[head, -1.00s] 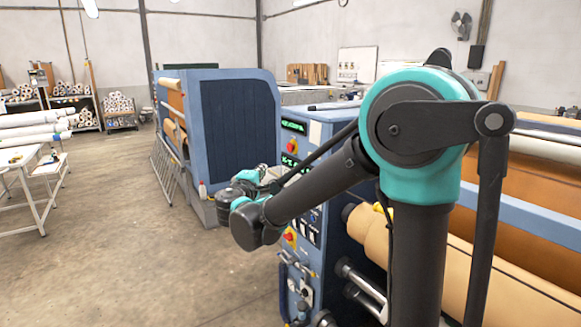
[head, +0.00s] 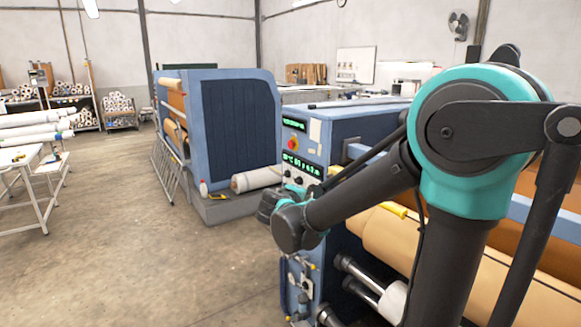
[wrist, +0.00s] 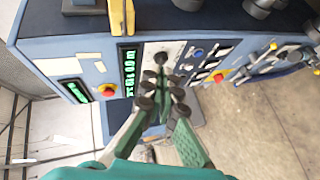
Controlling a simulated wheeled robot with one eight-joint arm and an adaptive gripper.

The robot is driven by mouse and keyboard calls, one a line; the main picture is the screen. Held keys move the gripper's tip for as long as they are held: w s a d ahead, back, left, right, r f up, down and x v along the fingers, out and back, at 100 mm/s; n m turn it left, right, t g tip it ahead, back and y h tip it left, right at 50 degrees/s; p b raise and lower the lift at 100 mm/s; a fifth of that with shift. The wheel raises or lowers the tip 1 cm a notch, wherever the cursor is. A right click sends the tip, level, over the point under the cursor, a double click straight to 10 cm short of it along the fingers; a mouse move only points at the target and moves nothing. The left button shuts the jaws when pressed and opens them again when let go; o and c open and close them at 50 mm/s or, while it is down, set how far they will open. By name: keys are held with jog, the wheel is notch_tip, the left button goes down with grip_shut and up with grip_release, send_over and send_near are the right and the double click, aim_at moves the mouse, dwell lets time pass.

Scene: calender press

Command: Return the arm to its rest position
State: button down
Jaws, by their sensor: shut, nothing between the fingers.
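My gripper (wrist: 162,95) shows in the wrist view with its two fingers close together and nothing between them. It hangs in front of the blue machine's control panel (wrist: 185,62), apart from it as far as I can tell. In the head view my teal and black arm (head: 470,150) fills the right side. Its forearm reaches left and down across the press, and the gripper itself is hidden there behind the wrist joints.
The press's control face (head: 303,150) stands close behind my arm, with a tan roll (head: 385,240) to its right. A second blue machine (head: 238,120) stands farther back. A white table (head: 25,160) is at far left. The concrete floor (head: 150,260) between is clear.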

jog(key=s+d+f+m+g+y, duration=0.1)
jog(key=s+d+f+m+g, duration=0.5)
jog(key=s+d+f, duration=0.7)
jog(key=s+f+m+g+y, duration=0.3)
jog(key=s+f, duration=0.5)
jog(key=s, duration=0.5)
jog(key=shift+d+m+y, duration=0.45)
jog(key=shift+m+y, duration=0.35)
jog(key=shift+m, duration=0.3)
